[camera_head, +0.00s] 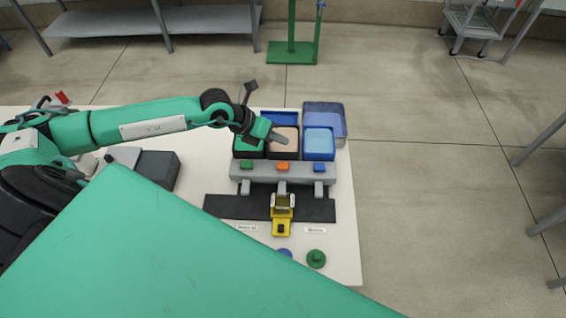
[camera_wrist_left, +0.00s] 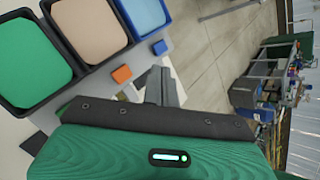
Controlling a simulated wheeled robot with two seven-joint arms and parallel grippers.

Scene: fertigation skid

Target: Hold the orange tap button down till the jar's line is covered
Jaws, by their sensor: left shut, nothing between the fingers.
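The orange tap button (camera_head: 282,166) sits in the middle of the grey tap bar (camera_head: 240,170), between a green and a blue button. It also shows in the left wrist view (camera_wrist_left: 122,74). My left gripper (camera_head: 279,138) is shut and empty. Its fingers are above the middle tank, a little behind the orange button in the head view. In the wrist view the fingertips (camera_wrist_left: 160,84) appear beside the button, apart from it. A small jar (camera_head: 283,200) in a yellow holder (camera_head: 281,228) stands under the middle spout. Its line and fill level are too small to tell. My right gripper is not in view.
The green button (camera_head: 246,165) and blue button (camera_head: 319,167) flank the orange one. Tanks with green, tan and light blue tops (camera_head: 319,142) stand behind the bar. A black mat (camera_head: 230,207) lies in front. A green knob (camera_head: 316,259) is at the table's front.

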